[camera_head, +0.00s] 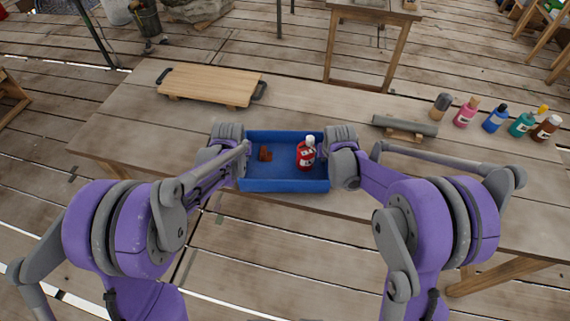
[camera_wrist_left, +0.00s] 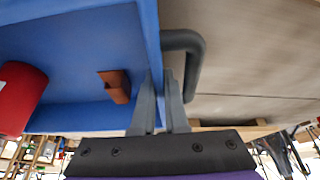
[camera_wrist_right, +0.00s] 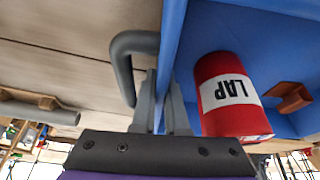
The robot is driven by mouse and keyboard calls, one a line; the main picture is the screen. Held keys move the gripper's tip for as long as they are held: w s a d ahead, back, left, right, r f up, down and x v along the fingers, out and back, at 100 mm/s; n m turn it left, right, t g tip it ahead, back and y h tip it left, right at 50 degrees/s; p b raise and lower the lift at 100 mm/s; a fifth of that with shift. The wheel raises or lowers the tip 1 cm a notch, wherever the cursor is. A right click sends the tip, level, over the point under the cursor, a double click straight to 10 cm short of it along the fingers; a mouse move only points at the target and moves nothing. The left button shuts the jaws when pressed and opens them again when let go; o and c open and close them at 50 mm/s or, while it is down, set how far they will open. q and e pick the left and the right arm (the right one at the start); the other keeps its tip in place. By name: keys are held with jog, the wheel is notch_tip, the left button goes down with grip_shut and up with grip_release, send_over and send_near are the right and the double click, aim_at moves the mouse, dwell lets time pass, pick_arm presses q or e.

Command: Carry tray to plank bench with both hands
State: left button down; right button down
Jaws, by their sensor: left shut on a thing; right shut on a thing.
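The blue tray (camera_head: 285,186) is a shallow open box at the near edge of the long plank-topped table (camera_head: 350,110). I cannot tell whether it touches the table. It holds a red bottle with a white cap (camera_head: 306,155) on the right and a small brown block (camera_head: 265,154) on the left. My left gripper (camera_wrist_left: 160,85) is shut on the tray's left wall, beside a dark handle (camera_wrist_left: 188,60). My right gripper (camera_wrist_right: 163,85) is shut on the tray's right wall, beside a grey handle (camera_wrist_right: 125,60). In the head view, my wrists partly hide both tray ends.
A light wooden board with dark handles (camera_head: 210,84) lies on the table's far left. A grey cylinder on a wooden cradle (camera_head: 405,126) lies to the right, with several bottles beyond, including a pink one (camera_head: 466,114). A small wooden table (camera_head: 375,15) stands behind.

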pick_arm(q)
jog(key=shift+s+f, duration=0.25)
jog(key=shift+f, duration=0.5)
pick_arm(e)
jog(key=shift+s+f, duration=0.25)
jog(key=shift+f, duration=0.45)
pick_arm(q)
jog(key=c, duration=1)
grip_release()
jog(key=shift+r, duration=0.35)
pick_arm(e)
jog(key=c, duration=1)
grip_release()
jog(key=shift+r, duration=0.3)
pick_arm(q)
jog(key=shift+o, duration=0.3)
jog(key=shift+w+f, duration=0.1)
pick_arm(e)
jog(key=shift+o, duration=0.3)
jog(key=shift+w, duration=0.1)
